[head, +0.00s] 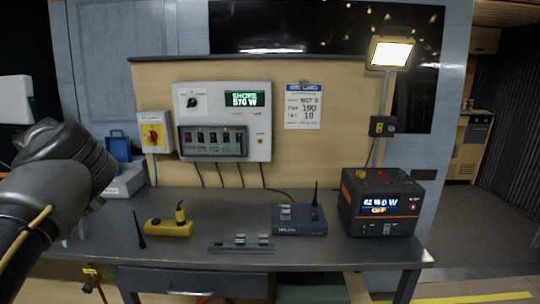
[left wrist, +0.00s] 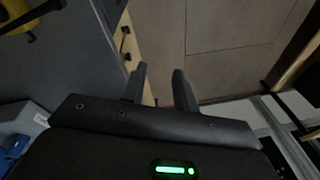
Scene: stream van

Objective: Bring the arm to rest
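My left arm (head: 50,180) comes in from the left in the head view, its dark rounded joint in front of the left end of the bench. The arm hides most of its gripper there. In the left wrist view the two dark fingers of my left gripper (left wrist: 160,82) stand apart with nothing between them. They point past the bench edge, with the floor behind them. My right arm and gripper are in neither view.
A grey bench (head: 210,205) holds a yellow power strip (head: 168,228), a blue router (head: 299,220), a grey strip (head: 240,244) and a black power station (head: 380,205). A wall panel (head: 222,120) hangs behind. Open floor (head: 500,240) lies at right.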

